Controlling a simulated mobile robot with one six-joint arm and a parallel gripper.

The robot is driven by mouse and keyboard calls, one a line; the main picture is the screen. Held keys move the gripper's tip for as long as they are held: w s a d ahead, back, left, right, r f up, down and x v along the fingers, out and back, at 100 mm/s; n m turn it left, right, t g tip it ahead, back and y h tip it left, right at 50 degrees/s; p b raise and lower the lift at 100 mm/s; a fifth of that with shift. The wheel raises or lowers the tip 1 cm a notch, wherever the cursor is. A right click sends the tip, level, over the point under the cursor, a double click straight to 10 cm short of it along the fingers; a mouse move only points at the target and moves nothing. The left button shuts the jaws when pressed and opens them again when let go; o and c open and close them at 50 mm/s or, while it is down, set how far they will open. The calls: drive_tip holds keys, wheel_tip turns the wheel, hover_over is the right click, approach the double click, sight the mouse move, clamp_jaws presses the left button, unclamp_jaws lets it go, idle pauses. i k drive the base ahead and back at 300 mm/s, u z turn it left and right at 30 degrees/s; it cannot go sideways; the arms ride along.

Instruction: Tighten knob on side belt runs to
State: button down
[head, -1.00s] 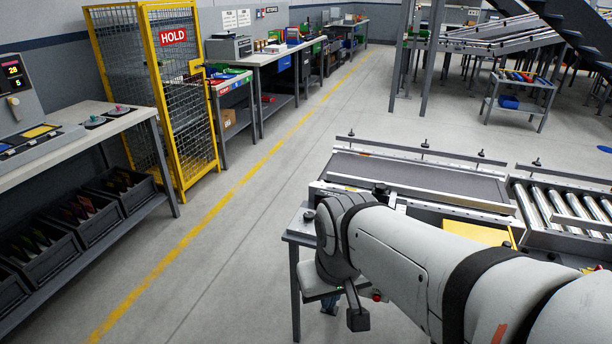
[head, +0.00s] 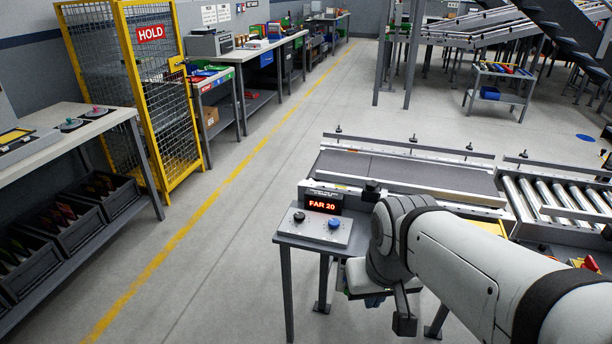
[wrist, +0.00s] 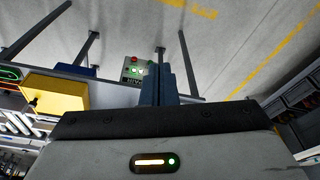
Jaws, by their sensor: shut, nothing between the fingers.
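A small panel (head: 318,235) on the table's near left corner carries a black knob (head: 299,216) and a blue knob (head: 335,223). Behind them a display (head: 322,203) reads "FAR 20" in red. The dark grey belt (head: 400,172) lies behind the panel, in a metal frame. A dark knob-like part (head: 371,188) sits at the frame's near edge, right of the display. My gripper's dark blue fingers (wrist: 158,72) are shut and empty in the wrist view, pointing down past the table. In the head view my arm hides most of the gripper and the frame's near side.
A roller conveyor (head: 560,205) adjoins the belt on the right. The wrist view shows a yellow box (wrist: 55,93) and a button box (wrist: 135,68) with red and green. Open floor (head: 220,260) lies left of the table. A yellow HOLD cage (head: 150,90) stands further left.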

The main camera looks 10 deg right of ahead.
sight(332, 223)
drive_tip(key=z, duration=0.05)
drive_tip(key=k, duration=0.4)
drive_tip(key=z, duration=0.7)
drive_tip(key=i, duration=1.45)
drive_tip(key=u, duration=0.7)
